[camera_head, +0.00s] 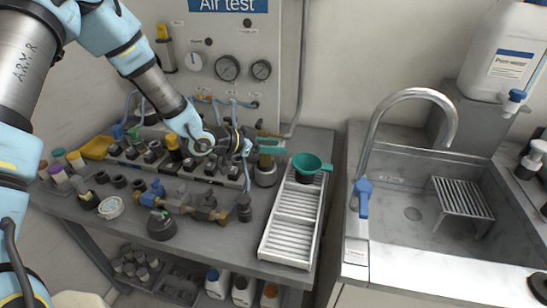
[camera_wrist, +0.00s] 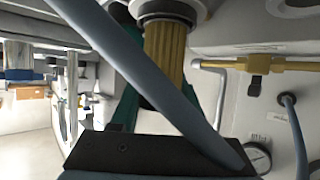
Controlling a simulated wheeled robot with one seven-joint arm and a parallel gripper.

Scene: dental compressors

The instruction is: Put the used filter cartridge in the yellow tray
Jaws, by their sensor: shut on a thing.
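The yellow tray (camera_head: 97,147) sits at the far left back of the bench. My gripper (camera_head: 269,147) reaches across the bench from the left, its teal fingers at the bench's right end. It is shut on a yellowish ribbed cylinder, which looks like the used filter cartridge (camera_wrist: 167,52). In the wrist view my gripper (camera_wrist: 160,100) shows teal fingers beside the cartridge, partly hidden by a blue-grey hose. In the head view the cartridge is mostly hidden between the fingers, above a grey cylinder (camera_head: 265,175). Whether it touches that cylinder I cannot tell.
Gauges (camera_head: 228,68) and hoses are on the panel behind. A sink (camera_head: 412,213) is at right.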

